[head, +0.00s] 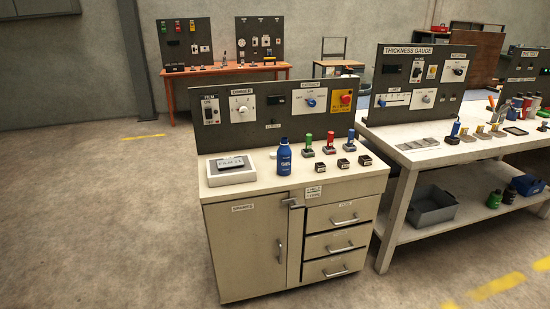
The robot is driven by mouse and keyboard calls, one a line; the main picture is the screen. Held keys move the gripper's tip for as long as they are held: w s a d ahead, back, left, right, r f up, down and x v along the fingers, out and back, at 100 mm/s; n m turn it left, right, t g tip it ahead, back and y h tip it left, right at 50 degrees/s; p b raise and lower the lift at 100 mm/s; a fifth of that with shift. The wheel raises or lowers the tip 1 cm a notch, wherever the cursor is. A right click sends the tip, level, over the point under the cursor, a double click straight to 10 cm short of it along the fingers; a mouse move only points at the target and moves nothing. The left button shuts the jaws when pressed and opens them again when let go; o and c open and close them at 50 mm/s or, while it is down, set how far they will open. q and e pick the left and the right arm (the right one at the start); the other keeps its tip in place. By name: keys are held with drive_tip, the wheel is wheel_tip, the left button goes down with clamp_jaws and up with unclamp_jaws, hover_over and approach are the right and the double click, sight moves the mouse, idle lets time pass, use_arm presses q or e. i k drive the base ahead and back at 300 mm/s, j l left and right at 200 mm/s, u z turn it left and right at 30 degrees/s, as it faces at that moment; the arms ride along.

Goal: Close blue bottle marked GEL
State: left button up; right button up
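A blue bottle (284,157) stands upright on the beige cabinet's top, in front of the dark control panel. It has a pale label whose lettering is too small to read surely. Its top end looks blue and narrower than the body; I cannot tell whether a cap is on it. A small pale item (273,155) lies just left of the bottle, too small to identify. Neither of my grippers shows in the head view.
The beige cabinet (240,210) has a door and several drawers. On its top are a grey device (231,170), coloured-handled stamps (330,141) and small dark blocks (343,164). A white workbench (405,185) stands to the right. The floor in front and left is clear.

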sight(284, 154)
drive_tip(key=i+j+z, duration=0.35)
drive_tip(key=i, duration=0.3)
drive_tip(key=i+j+z, duration=0.4)
drive_tip(key=i, duration=0.2)
drive_tip(key=i+j+z, duration=0.35)
drive_tip(key=i+j, duration=0.2)
drive_tip(key=j, duration=0.1)
